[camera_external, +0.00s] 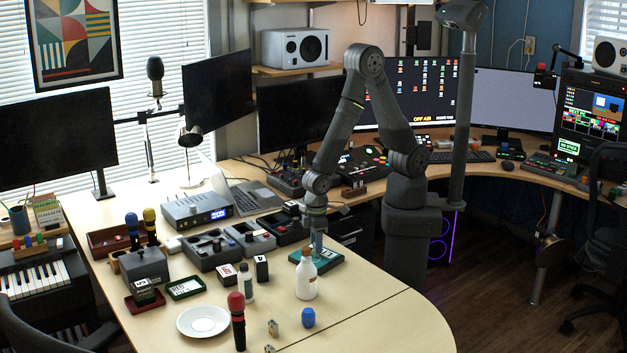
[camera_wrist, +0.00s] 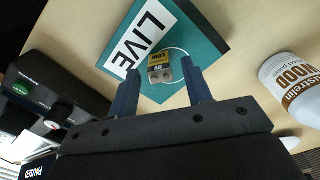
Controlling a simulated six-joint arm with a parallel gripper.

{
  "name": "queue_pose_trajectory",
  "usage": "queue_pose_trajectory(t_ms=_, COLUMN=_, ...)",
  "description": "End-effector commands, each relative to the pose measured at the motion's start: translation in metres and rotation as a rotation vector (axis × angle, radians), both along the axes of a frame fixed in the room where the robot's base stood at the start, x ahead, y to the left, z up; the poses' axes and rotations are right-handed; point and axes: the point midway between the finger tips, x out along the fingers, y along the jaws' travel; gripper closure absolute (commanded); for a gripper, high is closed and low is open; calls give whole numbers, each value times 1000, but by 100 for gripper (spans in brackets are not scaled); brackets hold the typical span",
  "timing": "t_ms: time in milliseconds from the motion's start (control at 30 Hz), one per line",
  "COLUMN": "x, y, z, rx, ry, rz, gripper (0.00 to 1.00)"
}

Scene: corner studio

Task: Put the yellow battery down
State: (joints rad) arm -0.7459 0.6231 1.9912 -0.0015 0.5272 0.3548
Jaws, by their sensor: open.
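A yellow and black battery (camera_wrist: 160,67) is in the wrist view, between and just beyond my fingertips. It appears to be on the teal block marked LIVE (camera_wrist: 206,52), near its edge; whether it rests flat there is hard to tell. My gripper (camera_wrist: 162,88) is open, with one dark blue finger on each side of the battery and visible gaps. In the external view my gripper (camera_external: 317,246) points down over the teal block (camera_external: 328,262), and the battery there is hidden or too small to make out.
A white bottle (camera_external: 306,282) stands just in front of the teal block. Dark control boxes (camera_external: 249,238) are behind left. A white plate (camera_external: 203,321), a red-topped microphone (camera_external: 237,315), a blue object (camera_external: 308,318) and a small battery-like item (camera_external: 273,327) are nearer the front. The right table surface is clear.

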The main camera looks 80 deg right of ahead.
Motion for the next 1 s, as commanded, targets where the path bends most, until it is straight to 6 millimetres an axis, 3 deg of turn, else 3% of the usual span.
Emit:
queue_pose_trajectory(t_ms=600, x=1, y=1, z=99, rx=3, ry=-3, rz=0, gripper=55)
queue_pose_trajectory(t_ms=1000, x=0, y=0, z=113, rx=0, ry=-1, rz=0, gripper=55)
